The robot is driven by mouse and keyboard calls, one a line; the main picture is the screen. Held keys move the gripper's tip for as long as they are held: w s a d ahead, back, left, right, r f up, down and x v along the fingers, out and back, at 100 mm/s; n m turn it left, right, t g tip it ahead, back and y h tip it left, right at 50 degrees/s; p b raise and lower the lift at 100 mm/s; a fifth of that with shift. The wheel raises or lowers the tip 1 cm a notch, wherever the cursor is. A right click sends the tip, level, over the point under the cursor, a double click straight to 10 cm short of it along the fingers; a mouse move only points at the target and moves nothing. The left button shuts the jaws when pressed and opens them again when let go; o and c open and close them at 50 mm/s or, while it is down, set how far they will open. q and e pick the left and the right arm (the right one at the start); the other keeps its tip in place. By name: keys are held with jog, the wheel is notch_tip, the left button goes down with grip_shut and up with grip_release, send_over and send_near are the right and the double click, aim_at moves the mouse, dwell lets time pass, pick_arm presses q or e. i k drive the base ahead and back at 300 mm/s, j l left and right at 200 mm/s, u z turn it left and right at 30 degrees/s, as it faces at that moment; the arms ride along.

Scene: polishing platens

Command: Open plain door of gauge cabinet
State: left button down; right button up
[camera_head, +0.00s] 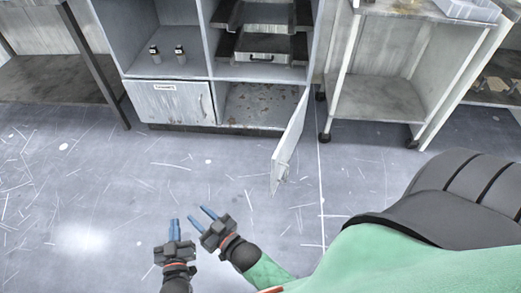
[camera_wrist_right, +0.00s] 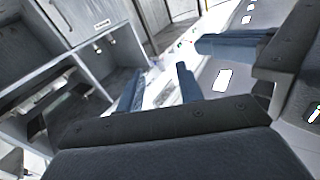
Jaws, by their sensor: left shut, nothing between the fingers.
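The gauge cabinet (camera_head: 213,72) stands at the back in the head view. Its plain door (camera_head: 290,143), at the lower right, stands swung out from its right side, showing the empty-looking lower compartment (camera_head: 250,105). The lower left door (camera_head: 170,102) bears a label and is closed. My left gripper (camera_head: 174,229) is shut and empty in front of the cabinet, over the floor. My right gripper (camera_head: 208,213) is open and empty just right of it, apart from the door. Its separated blue fingers (camera_wrist_right: 159,88) also show in the right wrist view.
Two small dark items (camera_head: 167,54) stand on the cabinet's left shelf, with dark trays (camera_head: 263,48) to their right. A wheeled cart (camera_head: 375,97) stands to the right of the open door. A table (camera_head: 55,78) is at the left. The floor in front is clear.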

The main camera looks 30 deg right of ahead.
aim_at(281, 158)
jog(key=i+j+z, duration=0.6)
jog(key=j, duration=0.15)
jog(key=k+z, duration=0.1)
jog(key=z, duration=1.05)
